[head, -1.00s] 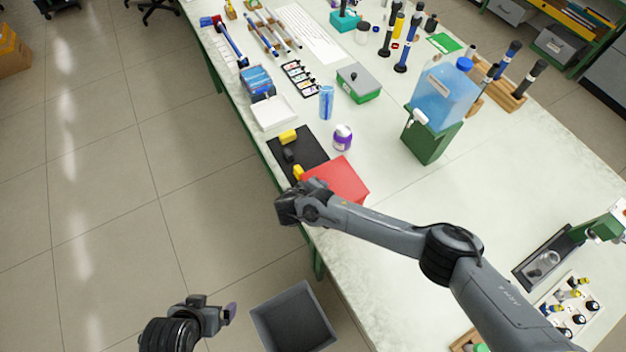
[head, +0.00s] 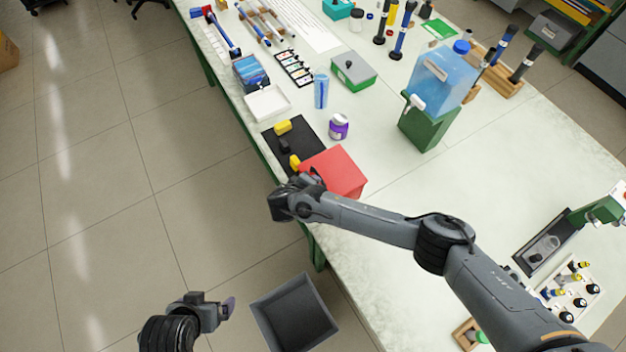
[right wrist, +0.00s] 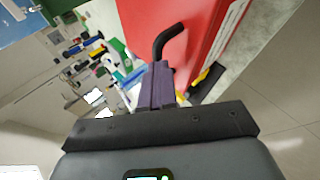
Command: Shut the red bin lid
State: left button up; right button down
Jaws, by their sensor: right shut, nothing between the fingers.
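The red bin (head: 338,172) stands near the left edge of the table in the head view, with a red face upward. In the right wrist view its red surface (right wrist: 205,25) carries a bent black handle (right wrist: 170,40). My right gripper (head: 314,180) is at the bin's near left side. Its purple fingers (right wrist: 158,84) are shut and empty, close to the handle; I cannot tell whether they touch it. My arm hides part of the bin, and whether the lid sits fully down is unclear. My left gripper (head: 228,307) hangs over the floor, its opening unclear.
A black mat (head: 283,150) with yellow and black blocks lies beside the bin. A purple-labelled jar (head: 338,127) stands behind it. A grey floor bin (head: 295,318) is below the table edge.

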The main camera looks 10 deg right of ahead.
jog(key=a+f+p+v, duration=0.1)
jog(key=v, duration=1.1)
jog(key=s+f+g+y+p, duration=0.1)
jog(key=s+f+g+p, duration=0.45)
jog(key=s, duration=0.95)
jog(key=s+r+m+g+y+p, duration=0.1)
jog(key=s+m+g+y+p, duration=0.2)
jog(key=s, duration=0.9)
jog(key=s+d+r+m+t+y+p, duration=0.1)
jog(key=d+r+m+y, duration=0.1)
jog(key=d+r, duration=0.35)
jog(key=s+d+r+m+y+p, duration=0.1)
jog(key=d+r+m, duration=0.2)
jog(key=d, duration=0.6)
jog(key=w+d+r+n+t, duration=0.1)
jog(key=w+d+r+t, duration=0.3)
jog(key=r, duration=0.5)
jog(key=shift+w+d, duration=0.85)
jog(key=shift+d, duration=0.1)
